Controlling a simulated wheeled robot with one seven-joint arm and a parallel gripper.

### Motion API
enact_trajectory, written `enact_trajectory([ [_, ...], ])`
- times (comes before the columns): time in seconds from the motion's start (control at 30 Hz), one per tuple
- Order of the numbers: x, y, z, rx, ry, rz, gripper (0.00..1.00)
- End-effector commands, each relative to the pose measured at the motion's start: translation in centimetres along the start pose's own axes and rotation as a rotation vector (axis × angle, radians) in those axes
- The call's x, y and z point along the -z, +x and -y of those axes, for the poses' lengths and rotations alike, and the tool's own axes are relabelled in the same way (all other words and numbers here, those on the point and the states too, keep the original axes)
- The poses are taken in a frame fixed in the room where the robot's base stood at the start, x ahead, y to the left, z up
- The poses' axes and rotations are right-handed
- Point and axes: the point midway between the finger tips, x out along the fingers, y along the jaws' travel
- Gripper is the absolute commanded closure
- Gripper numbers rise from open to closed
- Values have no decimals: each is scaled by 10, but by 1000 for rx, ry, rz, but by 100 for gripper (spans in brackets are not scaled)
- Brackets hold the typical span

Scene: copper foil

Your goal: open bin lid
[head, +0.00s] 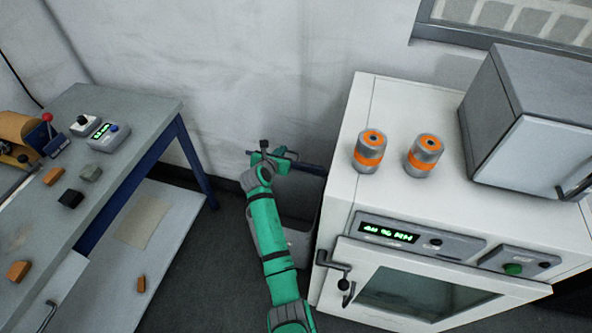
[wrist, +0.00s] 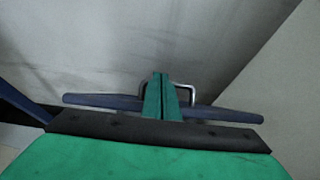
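The grey bin (head: 300,242) stands on the floor between the table and the oven, partly behind my green arm. Its dark blue lid (head: 312,168) shows as a thin bar above the bin, apart from the front rim, so it looks raised. In the wrist view the lid (wrist: 95,100) is seen nearly edge-on. A bent metal handle (wrist: 189,90) stands on it. My gripper (wrist: 160,78) has its green fingers close together at the middle of the handle and looks shut on its bar. In the head view my gripper (head: 272,157) is at the lid's left part.
The white oven (head: 345,235) stands close on the right, with two orange-banded cans (head: 369,151) (head: 424,155) and a grey box (head: 530,125) on top. A workbench (head: 125,165) with blue legs is at the left. The wall (head: 240,90) is close behind the bin.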

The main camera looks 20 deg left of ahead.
Motion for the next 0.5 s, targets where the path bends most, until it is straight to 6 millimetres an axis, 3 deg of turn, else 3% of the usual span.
enact_trajectory([
  [0.2,-29,22,-6,-5,-5,1,100],
  [0.5,-43,38,-4,-3,-2,-1,100],
])
